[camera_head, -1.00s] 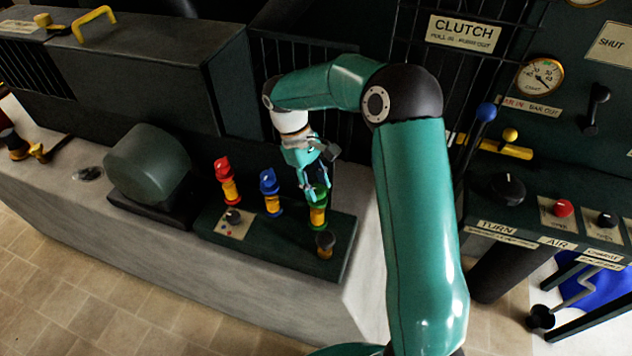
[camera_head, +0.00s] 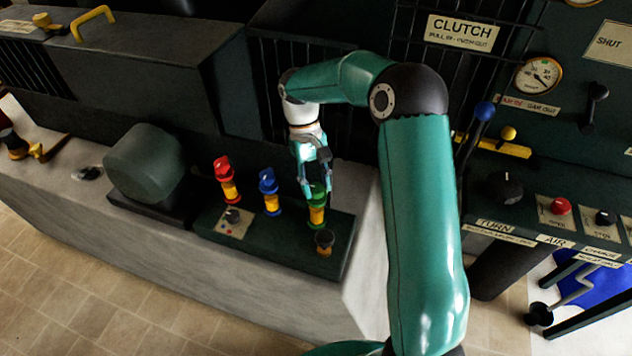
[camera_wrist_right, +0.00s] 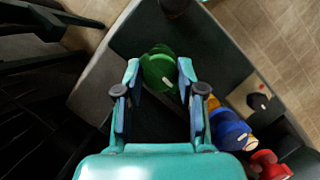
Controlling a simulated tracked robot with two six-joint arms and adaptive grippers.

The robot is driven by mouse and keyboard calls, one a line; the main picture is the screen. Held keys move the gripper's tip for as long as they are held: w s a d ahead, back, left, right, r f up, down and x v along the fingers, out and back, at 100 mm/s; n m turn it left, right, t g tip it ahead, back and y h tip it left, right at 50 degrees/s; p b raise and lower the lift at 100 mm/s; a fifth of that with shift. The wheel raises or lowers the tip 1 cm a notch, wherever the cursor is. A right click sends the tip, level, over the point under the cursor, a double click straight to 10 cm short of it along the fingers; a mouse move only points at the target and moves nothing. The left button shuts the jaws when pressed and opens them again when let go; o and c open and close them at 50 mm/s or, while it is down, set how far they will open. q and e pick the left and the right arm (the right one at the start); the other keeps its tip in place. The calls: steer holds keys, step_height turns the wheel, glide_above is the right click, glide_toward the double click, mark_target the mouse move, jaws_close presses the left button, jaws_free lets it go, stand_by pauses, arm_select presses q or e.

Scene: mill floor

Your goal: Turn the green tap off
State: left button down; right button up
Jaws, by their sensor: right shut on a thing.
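The green tap (camera_head: 317,196) stands on a dark green base plate (camera_head: 270,240) on the bench, with a yellow body below its green top. My right gripper (camera_head: 317,190) reaches down to it from above and is shut on its green top. In the right wrist view the green tap (camera_wrist_right: 159,70) lies between the two fingertips of my right gripper (camera_wrist_right: 160,72), with a pale mark on its top. The blue tap (camera_head: 269,190) and the red tap (camera_head: 226,180) stand in a row to its left. My left gripper is not in view.
A small dark knob (camera_head: 324,241) stands in front of the green tap. A small panel (camera_head: 234,222) with a dark knob sits at the plate's left. A rounded dark green housing (camera_head: 145,160) is further left. Black bars (camera_head: 275,110) rise behind. The control desk (camera_head: 560,220) is at right.

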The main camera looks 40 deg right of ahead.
steer(key=shift+w, duration=0.1)
steer(key=o, duration=1.1)
steer(key=v, duration=1.2)
